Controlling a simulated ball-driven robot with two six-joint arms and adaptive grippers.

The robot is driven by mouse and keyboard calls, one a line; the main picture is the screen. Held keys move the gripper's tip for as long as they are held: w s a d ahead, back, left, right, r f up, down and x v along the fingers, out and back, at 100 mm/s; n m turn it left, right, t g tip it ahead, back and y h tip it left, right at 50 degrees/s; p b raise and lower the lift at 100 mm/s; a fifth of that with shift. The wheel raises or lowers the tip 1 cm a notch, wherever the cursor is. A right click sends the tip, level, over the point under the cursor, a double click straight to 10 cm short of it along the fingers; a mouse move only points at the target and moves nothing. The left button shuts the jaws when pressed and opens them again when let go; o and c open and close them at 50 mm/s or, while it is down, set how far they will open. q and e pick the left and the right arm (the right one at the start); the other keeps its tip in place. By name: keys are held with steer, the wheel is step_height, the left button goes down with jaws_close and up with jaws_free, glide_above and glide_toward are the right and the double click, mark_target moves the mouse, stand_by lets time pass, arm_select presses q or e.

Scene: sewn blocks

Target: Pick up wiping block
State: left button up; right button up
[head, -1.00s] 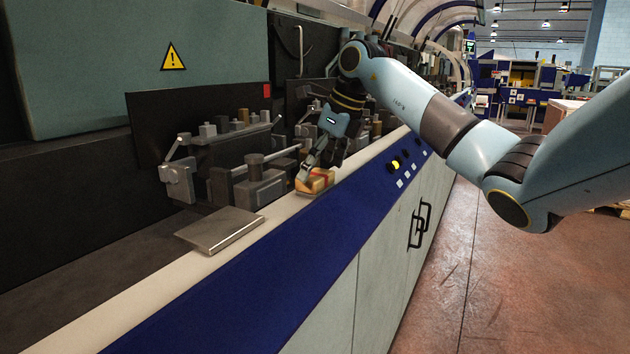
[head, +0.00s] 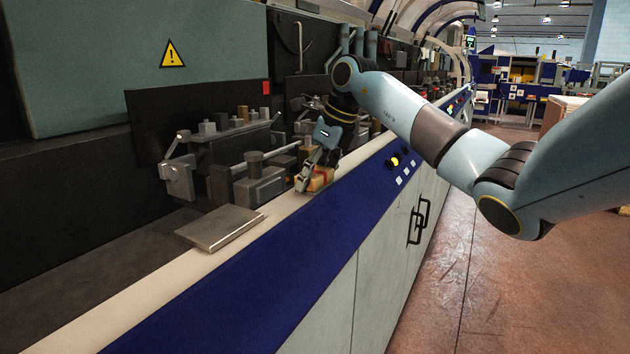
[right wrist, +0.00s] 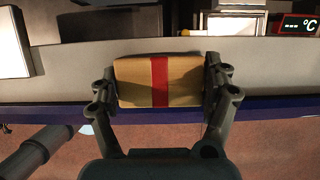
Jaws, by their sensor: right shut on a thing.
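The wiping block (head: 319,180) is a tan block with a red band around its middle. It is at the white ledge along the front of the machine in the head view. In the right wrist view the block (right wrist: 136,82) lies between both fingers, which touch its two short ends. My right gripper (head: 312,182) is shut on it, pointing down; its fingers also show in the right wrist view (right wrist: 160,88). I cannot tell whether the block still touches the ledge. My left gripper is in neither view.
A flat metal plate (head: 220,228) lies on the white ledge (head: 165,280) to the left. Grey metal clamps and fixtures (head: 258,180) stand close behind the block. A blue panel with buttons (head: 394,161) runs along the front. A temperature display (right wrist: 299,25) shows in the wrist view.

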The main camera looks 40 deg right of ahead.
mark_target(315, 171)
steer(key=shift+r, duration=0.15)
steer(key=shift+r, duration=0.6)
step_height(315, 171, up, 3)
steer(key=shift+f+b, duration=0.2)
steer(key=shift+b, duration=0.25)
steer(key=s+d+r+b, duration=0.2)
steer(key=s+r+b, duration=0.2)
steer(key=s+r, duration=0.3)
steer(key=shift+s+d, duration=0.4)
steer(key=shift+s, duration=1.75)
